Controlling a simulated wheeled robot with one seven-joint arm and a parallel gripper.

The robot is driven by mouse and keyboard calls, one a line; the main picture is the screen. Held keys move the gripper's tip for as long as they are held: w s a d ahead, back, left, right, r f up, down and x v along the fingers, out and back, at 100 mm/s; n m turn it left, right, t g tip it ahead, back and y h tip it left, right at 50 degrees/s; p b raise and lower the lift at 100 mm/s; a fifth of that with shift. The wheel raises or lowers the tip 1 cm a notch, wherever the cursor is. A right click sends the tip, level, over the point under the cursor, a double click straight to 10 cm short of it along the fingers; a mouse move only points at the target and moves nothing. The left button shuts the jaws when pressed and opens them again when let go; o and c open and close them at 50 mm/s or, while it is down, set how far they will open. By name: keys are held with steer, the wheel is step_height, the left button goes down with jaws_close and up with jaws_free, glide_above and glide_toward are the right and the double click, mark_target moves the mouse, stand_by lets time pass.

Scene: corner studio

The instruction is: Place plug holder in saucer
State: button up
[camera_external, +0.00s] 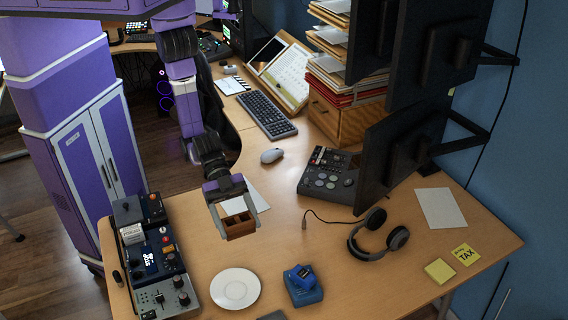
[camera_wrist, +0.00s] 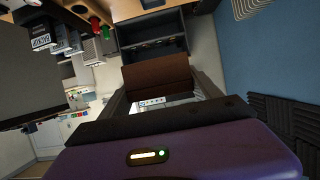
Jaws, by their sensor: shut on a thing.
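The plug holder is likely the small brown open box with compartments (camera_external: 240,229) that my gripper (camera_external: 237,217) is shut on. The box is held above the desk, with its open top partly visible. In the wrist view, the brown box (camera_wrist: 158,76) spans the space between the two fingers. The saucer (camera_external: 235,289), white and round, lies flat on the desk below and in front of my gripper. Nothing is on it, and the box is apart from it.
An audio device (camera_external: 155,262) stands close left of the saucer. A blue object (camera_external: 303,285) sits close to its right. Headphones (camera_external: 378,238) with a cable lie farther right. A mixer (camera_external: 329,176) and a white mouse (camera_external: 272,155) are behind. The desk (camera_external: 335,265) is bare between the blue object and headphones.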

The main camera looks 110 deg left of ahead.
steer(key=s+d+f, duration=0.1)
steer(key=d, duration=0.3)
steer(key=b, duration=0.1)
glide_above(236, 290)
step_height(236, 290, down, 15)
steer(key=shift+f, duration=0.1)
steer(key=shift+f+b, duration=0.3)
steer(key=shift+f, duration=2.15)
steer(key=shift+f, duration=0.1)
steer(key=shift+f+b, duration=0.4)
steer(key=o, duration=1.5)
steer(key=shift+r, duration=0.1)
